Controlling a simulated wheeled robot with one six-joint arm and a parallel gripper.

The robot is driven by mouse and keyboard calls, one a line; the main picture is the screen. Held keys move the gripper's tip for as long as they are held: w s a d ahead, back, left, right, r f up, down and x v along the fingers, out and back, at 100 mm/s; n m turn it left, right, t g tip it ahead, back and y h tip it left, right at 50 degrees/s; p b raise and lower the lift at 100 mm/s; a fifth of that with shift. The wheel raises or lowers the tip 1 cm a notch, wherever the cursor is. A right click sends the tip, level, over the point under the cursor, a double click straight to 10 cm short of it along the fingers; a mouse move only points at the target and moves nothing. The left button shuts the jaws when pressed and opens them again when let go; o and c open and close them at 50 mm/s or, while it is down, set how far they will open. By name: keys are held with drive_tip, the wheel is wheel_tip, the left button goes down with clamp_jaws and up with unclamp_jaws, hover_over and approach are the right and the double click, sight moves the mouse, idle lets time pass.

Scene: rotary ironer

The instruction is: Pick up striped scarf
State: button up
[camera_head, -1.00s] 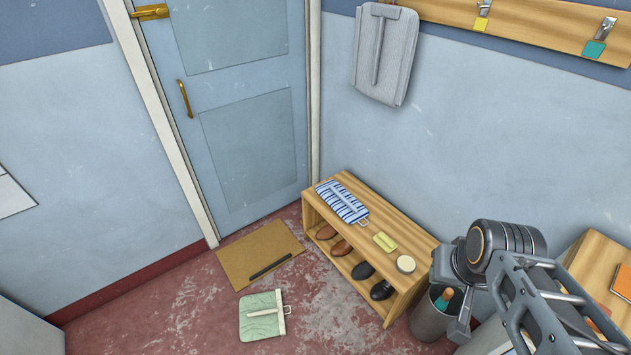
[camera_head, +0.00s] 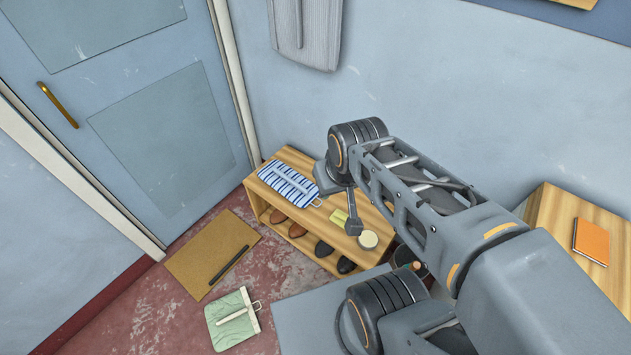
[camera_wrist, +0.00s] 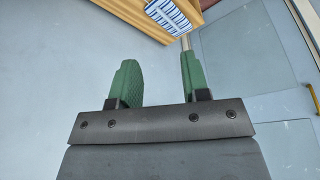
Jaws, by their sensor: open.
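The striped scarf (camera_head: 289,184) is a flat, folded blue-and-white piece with a pale strip across it and a small loop at its right end. It lies on the left end of the wooden shoe bench top. In the wrist view the scarf (camera_wrist: 168,15) shows at the top edge, beyond the fingertips and partly cut off. My gripper (camera_wrist: 157,75) has two green fingers, apart, with nothing between them. In the head view my arm reaches over the right part of the bench; the fingers are hard to make out there. The gripper is apart from the scarf.
The bench (camera_head: 268,213) also bears a yellow-green block (camera_head: 339,217) and a round tin (camera_head: 368,239), with shoes below. A green folded cloth (camera_head: 232,318) and a brown mat (camera_head: 211,254) lie on the floor.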

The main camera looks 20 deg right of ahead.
drive_tip(key=shift+o, duration=0.7)
drive_tip(key=o, duration=0.6)
drive_tip(key=shift+n+g, duration=0.4)
drive_tip(key=shift+n, duration=0.3)
drive_tip(key=w+f+b, duration=0.4)
drive_tip(key=w+b, duration=0.1)
drive_tip(key=w+f+b, duration=0.1)
drive_tip(key=w+b, duration=0.1)
drive_tip(key=shift+w+d+f+b, duration=0.3)
drive_tip(key=shift+w+f, duration=0.05)
drive_tip(key=shift+f, duration=0.05)
drive_tip(key=n+g+b, duration=0.3)
drive_tip(key=n+b, duration=0.2)
drive_tip(key=b, duration=1.6)
hover_over(318, 205)
wheel_tip(318, 205, down, 38)
drive_tip(key=shift+r, duration=0.1)
wheel_tip(318, 205, down, 14)
drive_tip(key=b, duration=0.3)
drive_tip(key=shift+r+b, duration=0.1)
drive_tip(key=shift+b, duration=0.3)
